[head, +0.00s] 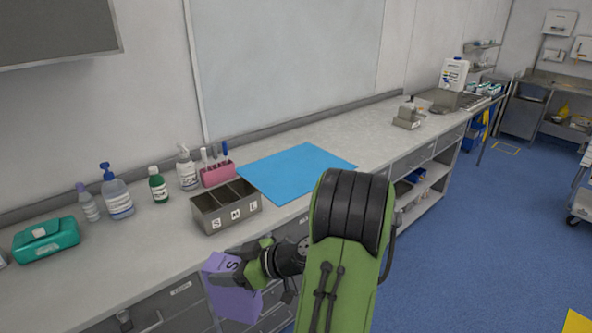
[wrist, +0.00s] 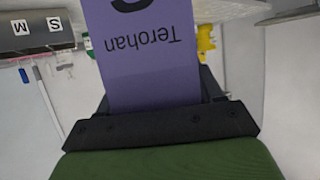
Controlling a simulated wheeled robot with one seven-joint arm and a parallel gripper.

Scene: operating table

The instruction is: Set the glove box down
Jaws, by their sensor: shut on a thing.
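The glove box is a purple box (head: 230,288) with a dark letter that looks like "S" on it. My gripper (head: 262,268) is shut on it and holds it tilted, in front of the counter's front edge in the head view. In the wrist view the purple box (wrist: 145,55) fills the space between the fingers, with the word "Terohan" upside down. A grey metal holder (head: 227,207) with compartments labelled S, M and L stands on the counter (head: 150,235), behind and above the box in the picture. The compartments look empty.
Several bottles, including a blue-pump one (head: 117,197), and a teal pack (head: 46,240) stand to the left.

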